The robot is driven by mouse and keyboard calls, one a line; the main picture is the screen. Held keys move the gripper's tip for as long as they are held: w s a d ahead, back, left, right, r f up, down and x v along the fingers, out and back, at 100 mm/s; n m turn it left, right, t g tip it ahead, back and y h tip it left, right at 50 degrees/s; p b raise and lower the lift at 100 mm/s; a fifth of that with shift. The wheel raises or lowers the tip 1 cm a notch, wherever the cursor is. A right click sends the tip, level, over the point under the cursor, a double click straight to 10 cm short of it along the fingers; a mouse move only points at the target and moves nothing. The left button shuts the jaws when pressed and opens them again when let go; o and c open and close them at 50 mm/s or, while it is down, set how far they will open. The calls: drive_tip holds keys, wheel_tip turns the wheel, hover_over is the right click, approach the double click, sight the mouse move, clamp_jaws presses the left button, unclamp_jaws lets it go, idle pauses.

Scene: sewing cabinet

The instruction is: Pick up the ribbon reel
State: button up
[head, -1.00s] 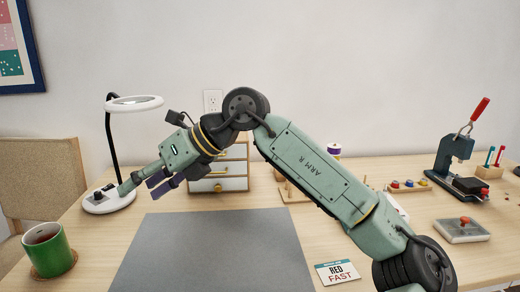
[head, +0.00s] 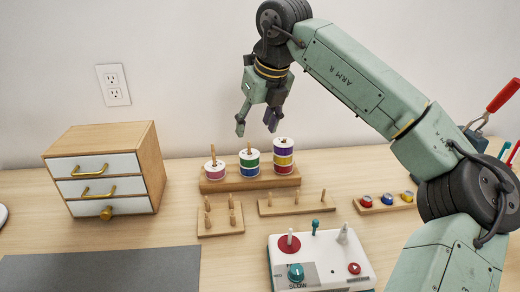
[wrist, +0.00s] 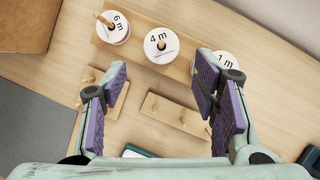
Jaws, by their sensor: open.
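Reels stand on pegs of a wooden rack (head: 222,186). A single pink reel (head: 214,172) is at the left, with a "6 m" top (wrist: 113,27) in the wrist view. A green reel (head: 249,160) over a blue reel (head: 250,171) is in the middle; the top label reads "4 m" (wrist: 155,55). A purple, yellow and red stack (head: 284,157) is at the right; its "1 m" top (wrist: 226,59) is partly hidden by a finger. My gripper (head: 256,126) is open and empty, pointing down above the rack; it also shows in the wrist view (wrist: 163,72).
Empty peg boards (head: 220,222) (head: 297,205) lie in front of the rack. A white control box (head: 320,262) is nearer, a drawer cabinet (head: 105,170) left, a button tray (head: 386,203) right. A grey mat (head: 100,270) lies front left.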

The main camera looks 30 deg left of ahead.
hover_over(250, 153)
drive_tip(key=s+d, duration=0.1)
drive_tip(key=d, duration=0.1)
drive_tip(key=f, duration=0.4)
drive_tip(key=shift+s+a+f, duration=0.1)
drive_tip(key=shift+s+a, duration=0.05)
drive_tip(key=shift+a, duration=0.05)
drive_tip(key=p+x, duration=0.1)
drive_tip(key=x, duration=0.5)
drive_tip(key=shift+d, duration=0.15)
drive_tip(key=c, duration=0.8)
wheel_tip(250, 153, up, 10)
